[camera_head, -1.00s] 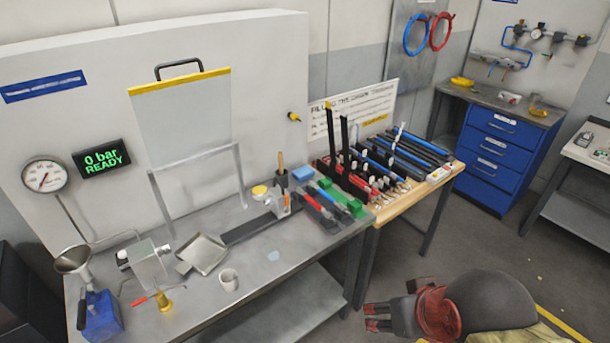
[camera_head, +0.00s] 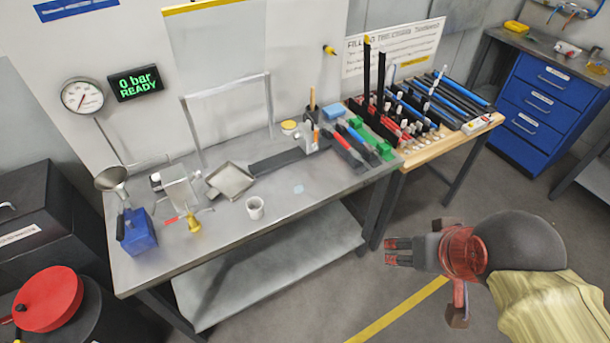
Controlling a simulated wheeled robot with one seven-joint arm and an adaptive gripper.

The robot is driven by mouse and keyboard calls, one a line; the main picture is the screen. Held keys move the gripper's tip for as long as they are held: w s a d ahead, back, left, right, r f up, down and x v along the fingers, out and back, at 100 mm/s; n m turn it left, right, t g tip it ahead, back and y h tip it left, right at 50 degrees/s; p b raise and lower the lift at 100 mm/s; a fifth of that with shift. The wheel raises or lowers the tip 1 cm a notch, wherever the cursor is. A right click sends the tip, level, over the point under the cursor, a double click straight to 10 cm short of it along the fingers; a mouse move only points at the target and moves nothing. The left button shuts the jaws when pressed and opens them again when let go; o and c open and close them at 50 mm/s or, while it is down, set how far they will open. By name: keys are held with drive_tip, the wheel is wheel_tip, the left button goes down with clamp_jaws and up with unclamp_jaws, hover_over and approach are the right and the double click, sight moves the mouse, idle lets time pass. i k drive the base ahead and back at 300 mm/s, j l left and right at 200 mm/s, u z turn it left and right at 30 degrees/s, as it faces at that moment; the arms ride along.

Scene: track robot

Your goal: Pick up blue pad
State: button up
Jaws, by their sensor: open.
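A light blue pad (camera_head: 333,113), a small flat block, lies near the back right of the grey metal workbench (camera_head: 225,232), behind the red and blue tools. My gripper (camera_head: 390,251) is at the right, in front of the bench and apart from it, with its fingers pointing left. It is open and empty, far from the pad.
A dark cup of tools (camera_head: 311,115) stands just left of the pad, and green blocks (camera_head: 384,150) stand to its right. A wooden table (camera_head: 470,135) with upright black posts adjoins the bench.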

sight(337, 109)
drive_tip(key=i+l+u, duration=0.25)
drive_tip(key=i+l, duration=0.15)
drive_tip(key=l, duration=0.25)
drive_tip(key=i+l+u, duration=0.25)
drive_tip(key=l, duration=0.45)
drive_tip(key=i+l+u, duration=0.15)
drive_tip(key=i+l, duration=0.15)
drive_tip(key=i+l+u, duration=0.15)
drive_tip(key=l, duration=0.3)
drive_tip(key=i+l+u, duration=0.1)
drive_tip(key=l, duration=0.3)
drive_tip(key=i+l+u, duration=0.15)
drive_tip(key=l, duration=0.25)
drive_tip(key=i, duration=0.4)
